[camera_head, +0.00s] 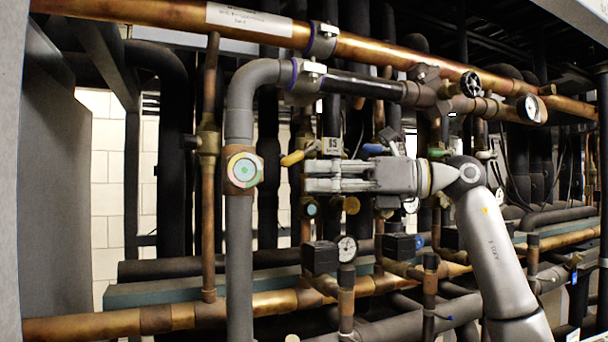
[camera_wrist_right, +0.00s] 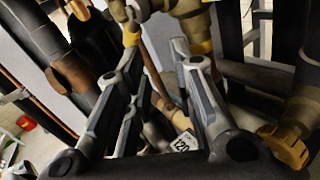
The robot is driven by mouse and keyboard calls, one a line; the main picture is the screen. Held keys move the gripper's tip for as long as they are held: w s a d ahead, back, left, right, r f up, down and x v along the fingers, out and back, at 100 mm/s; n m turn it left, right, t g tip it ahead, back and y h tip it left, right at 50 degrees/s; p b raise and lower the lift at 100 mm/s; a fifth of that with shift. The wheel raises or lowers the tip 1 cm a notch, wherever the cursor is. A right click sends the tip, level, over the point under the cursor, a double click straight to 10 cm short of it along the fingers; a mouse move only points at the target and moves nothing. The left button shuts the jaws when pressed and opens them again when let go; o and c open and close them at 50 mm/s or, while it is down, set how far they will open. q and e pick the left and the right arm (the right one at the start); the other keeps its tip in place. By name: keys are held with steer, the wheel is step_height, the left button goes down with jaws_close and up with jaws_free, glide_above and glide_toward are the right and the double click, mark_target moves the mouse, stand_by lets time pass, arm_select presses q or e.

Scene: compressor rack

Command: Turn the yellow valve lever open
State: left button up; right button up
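The yellow valve lever (camera_head: 292,158) is on a pipe left of centre in the head view, tilted slightly. My right gripper (camera_head: 306,177) comes in from the right, with its fingertips just below and right of the lever; I cannot tell whether they touch. In the right wrist view the gripper (camera_wrist_right: 157,50) has its two fingers spread apart with nothing clamped between them. Beyond the fingertips is a brass valve body (camera_wrist_right: 182,22) with yellow parts on both sides; which one is the lever is unclear. My left gripper is not in view.
A grey insulated pipe (camera_head: 239,270) with a round green indicator (camera_head: 244,170) stands left of the gripper. A copper pipe (camera_head: 400,54) crosses above. A blue lever (camera_head: 374,148) and a gauge (camera_head: 346,248) are close by. A yellow cap (camera_wrist_right: 283,146) is at right in the wrist view.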

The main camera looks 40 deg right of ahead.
steer(key=x, duration=0.2)
steer(key=shift+w+a, duration=0.15)
steer(key=shift+a, duration=0.1)
steer(key=shift+a+r, duration=0.1)
jaws_close()
jaws_free()
